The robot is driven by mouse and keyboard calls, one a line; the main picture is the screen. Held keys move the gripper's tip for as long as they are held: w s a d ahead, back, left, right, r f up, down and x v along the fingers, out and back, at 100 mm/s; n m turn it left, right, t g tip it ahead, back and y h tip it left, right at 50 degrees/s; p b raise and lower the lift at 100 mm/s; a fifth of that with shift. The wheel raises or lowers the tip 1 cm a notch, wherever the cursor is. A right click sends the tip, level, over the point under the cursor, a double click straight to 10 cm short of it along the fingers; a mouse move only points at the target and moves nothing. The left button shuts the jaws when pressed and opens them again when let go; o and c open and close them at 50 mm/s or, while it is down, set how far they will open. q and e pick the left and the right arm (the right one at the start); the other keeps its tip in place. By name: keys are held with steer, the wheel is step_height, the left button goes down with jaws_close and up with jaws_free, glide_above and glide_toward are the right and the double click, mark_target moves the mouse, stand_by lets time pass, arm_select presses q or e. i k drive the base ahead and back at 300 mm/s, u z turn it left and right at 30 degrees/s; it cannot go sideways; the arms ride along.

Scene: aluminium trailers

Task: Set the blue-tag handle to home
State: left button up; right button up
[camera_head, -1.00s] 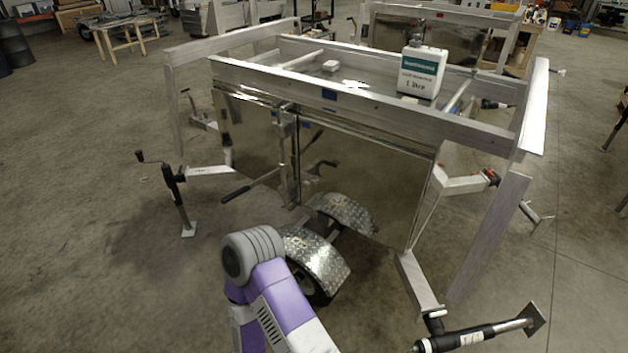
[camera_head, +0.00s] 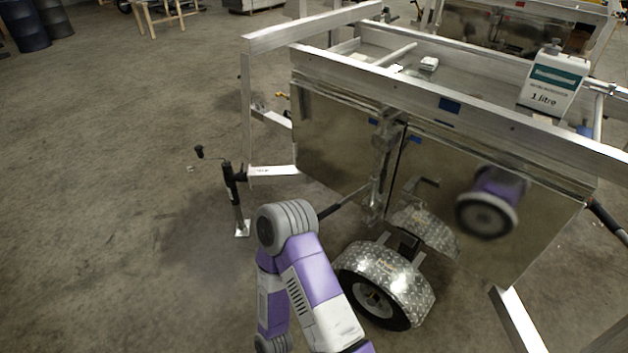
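The near trailer's shiny side panel (camera_head: 330,150) faces me. A vertical latch bar (camera_head: 383,165) stands at its seam. A lever handle with a dark grip (camera_head: 338,206) reaches left and down from the bar's lower part; its end is hidden behind my purple arm. Small blue tags show at the panel's top, left of the seam (camera_head: 372,122) and right of it (camera_head: 415,139). A larger blue tag (camera_head: 449,104) is on the top rail. I cannot tell which tag belongs to the handle. Neither gripper is in view.
A wheel under a checker-plate fender (camera_head: 395,275) stands close right of my arm. A jack leg (camera_head: 235,195) juts out at the left. A white 1-litre bottle (camera_head: 553,85) sits on the trailer top.

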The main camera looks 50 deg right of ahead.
mark_target(373, 184)
steer(key=i, duration=2.8)
steer(key=z, duration=3.9)
steer(key=i, duration=1)
steer(key=u, duration=0.45)
steer(key=k, duration=0.8)
steer(key=u, duration=0.35)
